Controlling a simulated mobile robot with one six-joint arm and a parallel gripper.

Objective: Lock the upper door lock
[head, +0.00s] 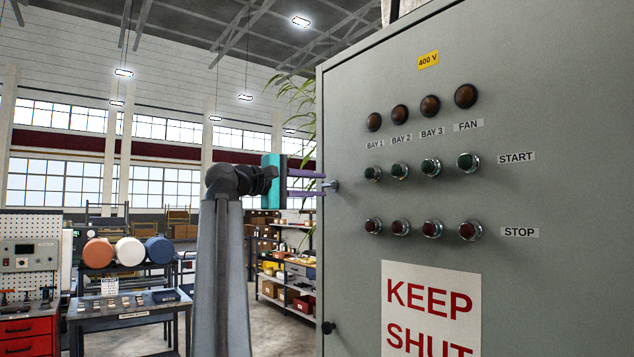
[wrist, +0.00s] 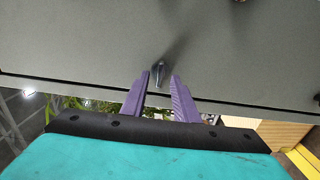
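The grey cabinet door (head: 560,250) fills the right of the head view. The upper door lock (head: 332,185) is a small metal turn-piece near the door's left edge. It also shows in the wrist view (wrist: 158,72), sticking out of the grey panel. My gripper (head: 322,183) has purple fingers pointing at the door, one above and one below the lock. In the wrist view my gripper (wrist: 160,82) is open, with a gap on either side of the lock, which lies around the fingertips. Whether either finger touches it is hard to tell.
A dark lower lock (head: 328,327) sits lower on the same door edge. Green start buttons (head: 431,168) and red stop buttons (head: 432,230) project from the door to the right. A plant (head: 299,100) hangs behind the cabinet. A table (head: 125,318) and shelves (head: 290,285) stand behind.

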